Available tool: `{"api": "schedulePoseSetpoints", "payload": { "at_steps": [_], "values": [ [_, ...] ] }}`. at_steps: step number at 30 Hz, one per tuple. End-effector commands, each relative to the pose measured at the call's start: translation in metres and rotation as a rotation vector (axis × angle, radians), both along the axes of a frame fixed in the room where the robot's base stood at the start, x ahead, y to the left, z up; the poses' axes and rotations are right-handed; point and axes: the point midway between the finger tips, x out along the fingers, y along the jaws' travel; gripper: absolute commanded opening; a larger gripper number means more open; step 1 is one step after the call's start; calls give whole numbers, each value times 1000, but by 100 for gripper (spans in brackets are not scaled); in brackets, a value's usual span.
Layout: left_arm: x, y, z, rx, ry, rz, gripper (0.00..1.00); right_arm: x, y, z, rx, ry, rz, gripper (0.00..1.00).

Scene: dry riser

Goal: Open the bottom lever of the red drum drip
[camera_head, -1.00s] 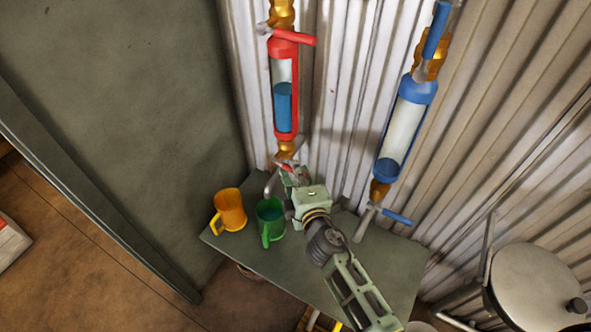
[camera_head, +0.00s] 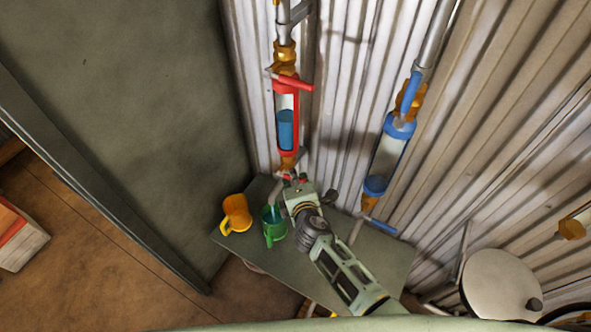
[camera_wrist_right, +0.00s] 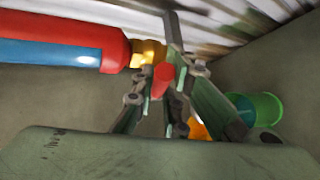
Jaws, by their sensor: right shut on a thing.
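The red drum drip (camera_head: 286,120) hangs on the corrugated wall, a glass tube in a red frame with blue liquid in its lower part. Its red top lever (camera_head: 292,83) points right. Below its brass outlet (camera_head: 287,161), my right gripper (camera_head: 292,181) is at the red bottom lever. In the right wrist view the fingers (camera_wrist_right: 166,82) are shut on the red bottom lever (camera_wrist_right: 162,74), close to the brass fitting (camera_wrist_right: 150,53). The fingers hide part of the lever. A green mug (camera_head: 274,231) stands below, with something bluish inside. My left gripper is out of view.
A blue drum drip (camera_head: 386,158) with a blue bottom lever (camera_head: 382,227) hangs to the right. A yellow mug (camera_head: 236,214) stands left of the green mug on the grey table (camera_head: 375,260). A round-lidded pot (camera_head: 503,285) is at the lower right.

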Motion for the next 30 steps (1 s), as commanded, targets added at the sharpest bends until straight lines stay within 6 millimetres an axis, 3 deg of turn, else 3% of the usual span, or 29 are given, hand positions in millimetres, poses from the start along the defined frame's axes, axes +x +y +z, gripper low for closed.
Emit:
{"api": "schedulePoseSetpoints", "payload": {
  "at_steps": [1, 12, 30],
  "values": [
    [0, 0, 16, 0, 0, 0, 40, 4, 2, 14, -18, 8, 0, 0],
    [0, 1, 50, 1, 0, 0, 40, 7, 7, 19, -143, 90, 0, 0],
    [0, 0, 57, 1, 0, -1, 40, 8, 8, 19, -180, 113, 1, 0]
  ]
}}
